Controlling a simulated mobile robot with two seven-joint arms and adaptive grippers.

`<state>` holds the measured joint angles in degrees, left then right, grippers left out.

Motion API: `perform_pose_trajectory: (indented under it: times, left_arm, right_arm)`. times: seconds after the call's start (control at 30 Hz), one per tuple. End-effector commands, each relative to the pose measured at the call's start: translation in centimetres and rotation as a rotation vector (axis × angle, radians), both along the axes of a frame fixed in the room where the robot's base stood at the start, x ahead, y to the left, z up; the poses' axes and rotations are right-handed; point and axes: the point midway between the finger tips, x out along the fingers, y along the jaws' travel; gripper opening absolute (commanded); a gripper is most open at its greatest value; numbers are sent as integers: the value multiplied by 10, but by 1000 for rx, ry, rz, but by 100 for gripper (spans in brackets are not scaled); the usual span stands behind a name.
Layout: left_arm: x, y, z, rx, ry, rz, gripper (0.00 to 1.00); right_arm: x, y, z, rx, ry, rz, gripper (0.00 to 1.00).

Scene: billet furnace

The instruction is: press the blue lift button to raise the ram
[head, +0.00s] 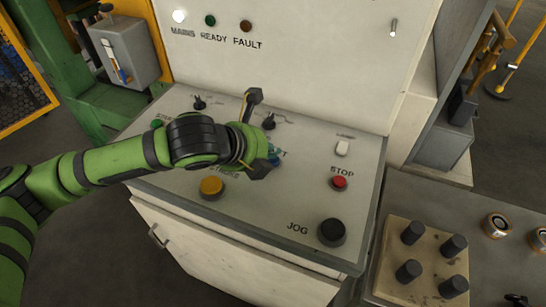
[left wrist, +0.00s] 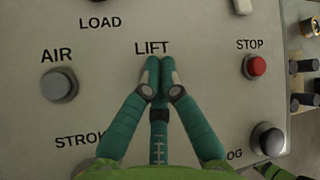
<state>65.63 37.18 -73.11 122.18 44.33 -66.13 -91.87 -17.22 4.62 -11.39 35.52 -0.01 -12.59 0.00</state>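My left gripper (head: 274,157) reaches over the sloping control panel (head: 330,235) from the left. In the left wrist view its two green fingers (left wrist: 160,72) meet at the tips, with nothing seen between them. The tips lie just below the LIFT label (left wrist: 152,48). The blue lift button cannot be made out; the fingers cover the place under its label. A small blue-teal patch shows at the gripper's end in the head view, but I cannot tell finger from button there. Contact with the panel cannot be judged.
The red STOP button (head: 339,182) is right of the gripper. A yellow button (head: 212,187) sits in front, and the black JOG button (head: 332,232) is at front right. A grey AIR button (left wrist: 59,85) is left of the fingers. The white cabinet front (head: 310,60) rises behind.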

Motion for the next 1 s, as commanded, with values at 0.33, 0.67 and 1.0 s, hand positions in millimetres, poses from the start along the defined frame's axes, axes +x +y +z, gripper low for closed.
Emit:
perform_pose_trajectory:
  times: [0.33,0.67,1.0]
  left_arm:
    - [0,0,-5,1,0,1,0]
    - [0,0,-7,1,2,1,0]
    - [0,1,0,1,2,1,0]
  right_arm:
    - [0,0,-1,0,-1,0,40]
    - [1,0,-1,0,-1,1,40]
    - [1,0,8,0,-1,1,40]
